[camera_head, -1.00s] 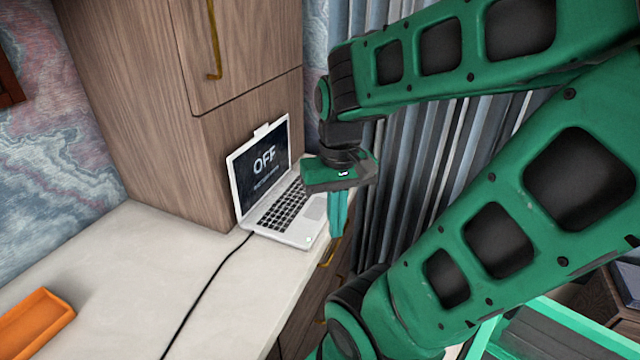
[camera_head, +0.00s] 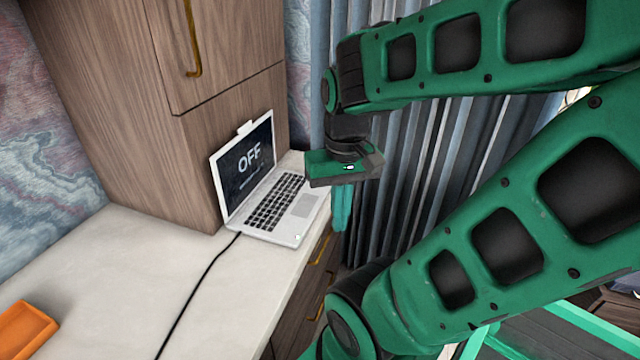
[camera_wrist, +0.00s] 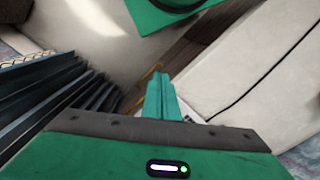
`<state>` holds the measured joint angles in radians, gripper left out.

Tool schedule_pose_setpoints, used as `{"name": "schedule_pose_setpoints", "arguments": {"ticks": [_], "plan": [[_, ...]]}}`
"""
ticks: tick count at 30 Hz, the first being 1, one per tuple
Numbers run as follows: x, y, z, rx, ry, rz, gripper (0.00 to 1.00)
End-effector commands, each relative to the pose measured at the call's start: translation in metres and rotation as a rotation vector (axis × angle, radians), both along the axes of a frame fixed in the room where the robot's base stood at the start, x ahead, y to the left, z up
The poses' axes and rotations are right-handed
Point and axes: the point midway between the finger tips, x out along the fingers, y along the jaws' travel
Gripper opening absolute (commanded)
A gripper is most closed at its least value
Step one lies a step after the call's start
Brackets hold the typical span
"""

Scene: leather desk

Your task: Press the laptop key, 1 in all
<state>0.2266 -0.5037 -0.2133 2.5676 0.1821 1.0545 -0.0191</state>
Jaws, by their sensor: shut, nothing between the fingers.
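A silver laptop (camera_head: 270,208) stands open on the light countertop (camera_head: 110,265). Its dark screen (camera_head: 247,165) shows the word OFF above a smaller line that I cannot read. Its black keyboard (camera_head: 275,203) faces up and is in clear view; which key the task means I cannot tell. My green gripper (camera_head: 341,225) points down just right of the laptop, past the counter's front edge, apart from the laptop. Its fingers are closed together and empty.
A wooden cabinet (camera_head: 150,90) rises behind the laptop, and grey curtains (camera_head: 390,215) hang behind my gripper. A black cable (camera_head: 198,290) runs from the laptop across the counter. An orange tray (camera_head: 25,330) lies at the lower left. The counter between tray and cable is clear.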

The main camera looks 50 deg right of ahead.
Motion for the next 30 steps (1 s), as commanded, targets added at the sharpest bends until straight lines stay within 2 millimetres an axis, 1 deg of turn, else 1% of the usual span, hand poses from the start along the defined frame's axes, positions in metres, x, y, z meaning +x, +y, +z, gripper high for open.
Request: {"name": "schedule_pose_setpoints", "arguments": {"ticks": [2, 5, 8, 12, 14, 18, 20, 23, 24, 27, 30], "plan": [[0.009, -0.005, 0.000, -0.006, -0.016, -0.004, 0.00], [0.031, -0.017, -0.002, -0.016, -0.048, -0.004, 0.00], [0.062, -0.034, -0.006, -0.022, -0.100, -0.007, 0.00], [0.107, -0.061, -0.015, -0.022, -0.190, -0.015, 0.00], [0.126, -0.074, -0.019, -0.019, -0.230, -0.022, 0.00], [0.166, -0.107, -0.029, -0.004, -0.335, -0.046, 0.00], [0.182, -0.122, -0.034, 0.004, -0.383, -0.061, 0.00], [0.206, -0.148, -0.040, 0.021, -0.470, -0.092, 0.00], [0.214, -0.160, -0.043, 0.027, -0.506, -0.108, 0.00], [0.233, -0.188, -0.047, 0.042, -0.594, -0.148, 0.00], [0.245, -0.213, -0.050, 0.055, -0.674, -0.188, 0.00]]}}
